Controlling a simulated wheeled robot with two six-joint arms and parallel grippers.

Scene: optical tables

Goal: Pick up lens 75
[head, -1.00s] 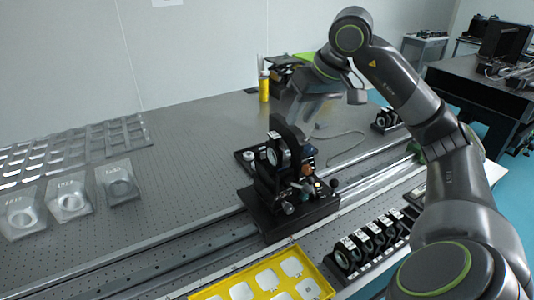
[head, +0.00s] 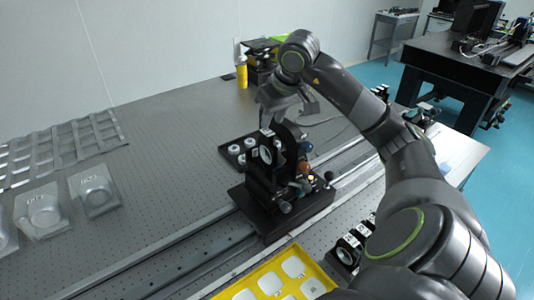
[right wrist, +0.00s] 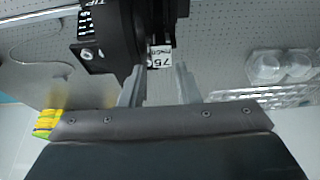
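In the right wrist view a white label reading 75 (right wrist: 160,56) shows upside down, beside a black mount (right wrist: 106,30). It lies just beyond and between my right gripper's fingertips (right wrist: 157,72), which are apart with no visible object clamped. In the head view my right gripper (head: 270,117) is just above the tall black mount with a white-looking round lens (head: 265,154), on a black stage on the rail. I cannot tell whether the fingers touch it; the label is too small to read there. My left gripper is not in view.
A yellow tray (head: 237,288) is at the front edge. Black mounts (head: 352,243) stand partly hidden by my right arm. Clear plastic cases (head: 43,211) and a compartmented tray (head: 60,150) lie at left. A yellow bottle (head: 242,75) stands behind. The table's middle left is bare.

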